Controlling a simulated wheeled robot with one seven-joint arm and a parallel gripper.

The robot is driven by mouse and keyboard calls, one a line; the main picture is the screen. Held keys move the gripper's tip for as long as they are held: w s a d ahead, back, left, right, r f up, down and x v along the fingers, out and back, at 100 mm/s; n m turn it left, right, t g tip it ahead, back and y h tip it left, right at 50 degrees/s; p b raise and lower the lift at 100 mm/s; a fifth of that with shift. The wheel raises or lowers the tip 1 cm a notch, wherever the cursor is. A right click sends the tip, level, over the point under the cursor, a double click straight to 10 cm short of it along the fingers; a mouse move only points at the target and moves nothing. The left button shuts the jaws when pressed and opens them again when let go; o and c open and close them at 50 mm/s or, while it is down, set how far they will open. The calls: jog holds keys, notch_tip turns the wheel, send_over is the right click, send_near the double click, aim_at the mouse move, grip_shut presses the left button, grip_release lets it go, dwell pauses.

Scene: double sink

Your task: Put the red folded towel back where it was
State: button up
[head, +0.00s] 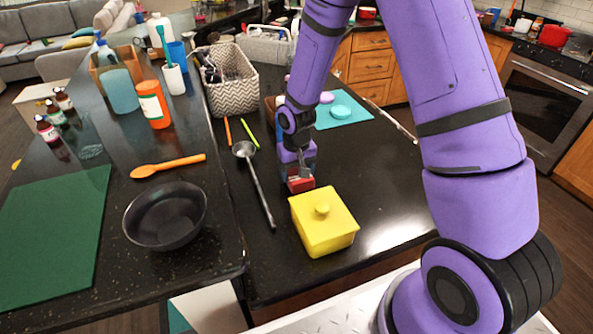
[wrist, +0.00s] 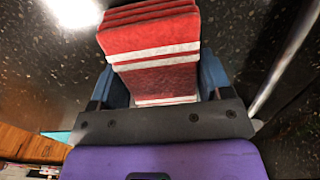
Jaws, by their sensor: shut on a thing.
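The red folded towel (wrist: 150,45), with white stripes, sits between the two blue fingers of my gripper (wrist: 158,82) in the wrist view. The fingers press on its left and right sides. In the head view the towel (head: 300,184) shows as a small red patch below my gripper (head: 299,170), behind the yellow lidded box and right of the metal ladle. Much of the towel is hidden by my gripper there. I cannot tell whether it touches the dark counter or hangs just above it.
A yellow lidded box (head: 322,226) stands just in front of the towel. A metal ladle (head: 257,185) lies to the left. A patterned basket (head: 232,92) and a turquoise mat (head: 348,110) are farther back. The counter (head: 385,190) right of the towel is clear.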

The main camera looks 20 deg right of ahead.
jog(key=o, duration=0.8)
jog(key=shift+f, duration=0.1)
notch_tip(320, 180, up, 13)
notch_tip(320, 180, up, 16)
jog(key=t, duration=0.2)
send_over(297, 170)
jog(key=s+d, duration=0.4)
jog(key=s, duration=0.5)
jog(key=s+d+r+t, duration=0.1)
jog(key=s+r, duration=0.1)
jog(key=s, duration=0.4)
jog(key=s+d+r+t, duration=0.1)
jog(key=s+r, duration=0.2)
jog(key=s, duration=0.3)
jog(key=s+r+t, duration=0.1)
jog(key=s+r, duration=0.2)
jog(key=s, duration=0.2)
jog(key=shift+s+d+r, duration=0.2)
jog(key=shift+s+d, duration=0.2)
